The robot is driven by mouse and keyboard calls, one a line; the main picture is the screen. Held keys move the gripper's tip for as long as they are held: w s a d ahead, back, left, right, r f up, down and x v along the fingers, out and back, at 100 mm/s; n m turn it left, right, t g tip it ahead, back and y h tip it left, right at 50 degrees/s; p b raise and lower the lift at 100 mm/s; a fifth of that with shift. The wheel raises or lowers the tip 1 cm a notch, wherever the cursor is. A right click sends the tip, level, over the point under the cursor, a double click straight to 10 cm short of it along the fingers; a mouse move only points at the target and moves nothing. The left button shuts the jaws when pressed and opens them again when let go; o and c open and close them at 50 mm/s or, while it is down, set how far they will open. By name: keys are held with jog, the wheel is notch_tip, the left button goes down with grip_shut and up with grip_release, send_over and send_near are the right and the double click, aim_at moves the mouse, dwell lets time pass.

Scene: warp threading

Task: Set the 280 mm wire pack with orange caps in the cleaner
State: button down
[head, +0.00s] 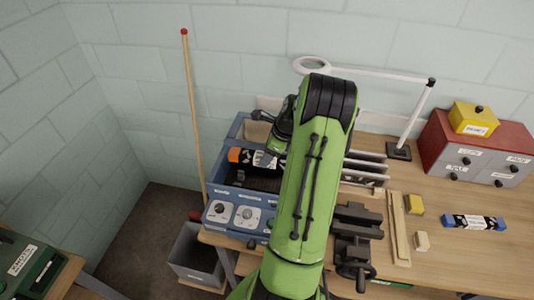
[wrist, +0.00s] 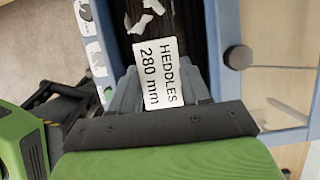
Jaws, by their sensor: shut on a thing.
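The wire pack with an orange cap (head: 234,155) shows in the head view, its dark, white-marked body (head: 259,159) running right until my arm hides it. It is over the open trough of the blue cleaner (head: 216,214). In the wrist view my gripper (wrist: 160,88) is shut on the pack, whose white label (wrist: 160,75) reads "HEDDLES 280 mm". The cleaner's blue edge (wrist: 227,22) shows beside the pack there. I cannot tell whether the pack touches the trough floor. My fingertips are hidden in the head view.
A blue-capped pack (head: 474,222) lies on the bench at the right, by a red drawer box (head: 440,140). A vise (head: 357,235), upright dividers (head: 365,170) and a lamp (head: 400,150) stand nearby. A wooden pole (head: 193,110) leans at the cleaner's left.

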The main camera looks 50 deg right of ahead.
jog(key=shift+s+a+f+b, duration=0.1)
jog(key=shift+a+f+b, duration=0.05)
jog(key=shift+f+b, duration=0.3)
jog(key=f, duration=0.1)
jog(key=f+b, duration=0.1)
jog(key=b, duration=0.1)
jog(key=shift+w+d+f, duration=0.3)
jog(key=shift+d+f, duration=0.05)
jog(key=shift+f, duration=0.05)
jog(key=shift+s+a+f+b, duration=0.1)
jog(key=shift+f+b, duration=2.15)
jog(key=shift+f, duration=1.55)
jog(key=shift+f, duration=0.3)
jog(key=shift+c, duration=2.3)
grip_release()
jog(key=shift+s, duration=0.1)
